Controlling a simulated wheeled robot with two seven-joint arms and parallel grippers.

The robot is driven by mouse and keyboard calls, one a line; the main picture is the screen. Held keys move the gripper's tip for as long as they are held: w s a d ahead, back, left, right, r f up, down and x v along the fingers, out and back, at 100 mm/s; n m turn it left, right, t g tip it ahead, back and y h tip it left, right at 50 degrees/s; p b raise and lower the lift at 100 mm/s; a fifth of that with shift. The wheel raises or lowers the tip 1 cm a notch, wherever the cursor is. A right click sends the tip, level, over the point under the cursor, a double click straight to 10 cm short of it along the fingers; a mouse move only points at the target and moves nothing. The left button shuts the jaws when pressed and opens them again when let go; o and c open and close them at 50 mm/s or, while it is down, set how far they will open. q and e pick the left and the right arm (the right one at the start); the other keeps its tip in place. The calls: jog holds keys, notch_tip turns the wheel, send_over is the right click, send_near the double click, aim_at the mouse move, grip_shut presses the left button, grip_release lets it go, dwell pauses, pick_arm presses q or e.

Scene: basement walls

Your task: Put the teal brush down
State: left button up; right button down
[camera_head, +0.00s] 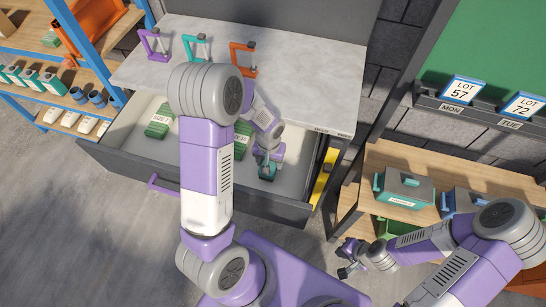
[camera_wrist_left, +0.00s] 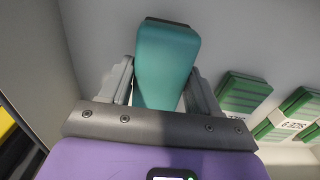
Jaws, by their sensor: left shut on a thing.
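The teal brush (camera_wrist_left: 166,62) is between the two fingers of my left gripper (camera_wrist_left: 162,88), which is shut on it. In the head view the left gripper (camera_head: 267,162) reaches down inside the open drawer (camera_head: 285,200), near its right front, with a small dark teal part of the brush (camera_head: 266,173) showing below the fingers. I cannot tell whether the brush touches the drawer floor. My right gripper (camera_head: 349,259) is off to the right, outside the drawer, with its fingers apart and nothing between them.
Green boxes (camera_head: 158,126) lie at the left of the drawer; others (camera_head: 240,147) sit near my left arm. Clamp-like purple, teal and orange frames (camera_head: 243,60) stand on the worktop (camera_head: 300,70). A toolbox (camera_head: 405,186) is on the wooden shelf at right. Drawer floor beside the brush is clear.

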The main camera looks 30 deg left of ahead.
pick_arm(q)
jog(key=shift+f, duration=0.45)
jog(key=shift+w, duration=0.15)
jog(key=w, duration=0.2)
jog(key=w+a+f+b, duration=0.1)
jog(key=shift+w, duration=0.35)
jog(key=shift+f, duration=0.15)
jog(key=shift+f, duration=0.1)
jog(key=o, duration=0.9)
